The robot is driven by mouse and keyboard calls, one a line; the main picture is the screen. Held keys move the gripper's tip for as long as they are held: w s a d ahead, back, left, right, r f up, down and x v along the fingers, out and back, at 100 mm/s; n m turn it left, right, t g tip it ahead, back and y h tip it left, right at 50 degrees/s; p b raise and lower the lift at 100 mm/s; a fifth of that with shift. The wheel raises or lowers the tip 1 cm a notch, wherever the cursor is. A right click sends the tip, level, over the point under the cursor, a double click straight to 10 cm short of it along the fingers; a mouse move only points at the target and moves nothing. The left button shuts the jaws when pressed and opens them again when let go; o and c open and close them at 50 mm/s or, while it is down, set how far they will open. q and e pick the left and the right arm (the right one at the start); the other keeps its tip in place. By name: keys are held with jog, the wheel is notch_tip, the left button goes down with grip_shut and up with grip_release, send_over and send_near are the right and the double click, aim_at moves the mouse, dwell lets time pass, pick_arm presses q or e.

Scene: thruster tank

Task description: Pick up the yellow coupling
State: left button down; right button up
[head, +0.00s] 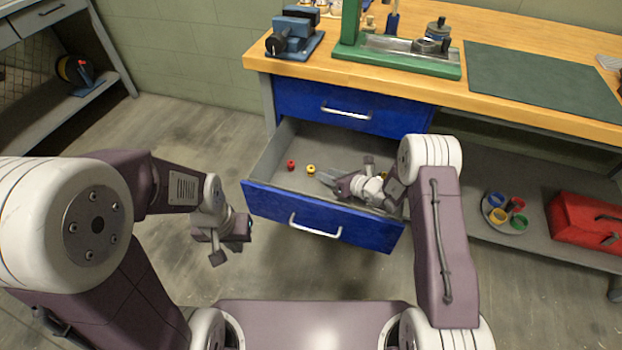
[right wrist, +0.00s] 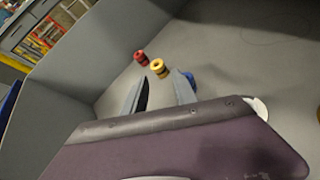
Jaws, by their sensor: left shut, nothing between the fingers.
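The yellow coupling (head: 311,169) lies on the floor of the open lower drawer (head: 268,205). A red coupling (head: 291,165) lies just left of it. My right gripper (head: 327,178) is inside the drawer, to the right of the yellow coupling. In the right wrist view its two fingers (right wrist: 160,92) are apart and empty, and the yellow coupling (right wrist: 158,67) shows just beyond their tips. The red coupling (right wrist: 140,57) also shows there. A blue object (right wrist: 190,80) is partly hidden behind the right finger. My left gripper (head: 217,258) hangs shut and empty outside the drawer, to its left.
The workbench (head: 480,28) carries a blue vise (head: 290,38), a green press (head: 400,58) and a dark green mat (head: 540,85). A shut blue drawer (head: 345,108) sits above the open one. A plate with coloured rings (head: 505,212) and a red toolbox (head: 590,222) stand on the lower shelf.

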aim_at(310, 167)
jog(key=shift+w+a, duration=0.1)
jog(key=shift+a, duration=0.1)
jog(key=b+x, duration=0.1)
jog(key=x, duration=0.1)
jog(key=shift+w+a+f, duration=0.2)
jog(key=shift+a+f, duration=0.05)
jog(key=shift+a, duration=0.05)
jog(key=shift+w+a+f+b, duration=0.1)
jog(key=shift+w+a+b, duration=0.15)
jog(key=shift+w+b, duration=0.1)
jog(key=shift+w+a+f, duration=0.15)
jog(key=shift+a+f, duration=0.05)
jog(key=b+x, duration=0.2)
jog(key=x, duration=0.2)
jog(key=shift+w+a, duration=0.15)
jog(key=shift+w, duration=0.05)
jog(key=shift+r, duration=0.1)
grip_shut()
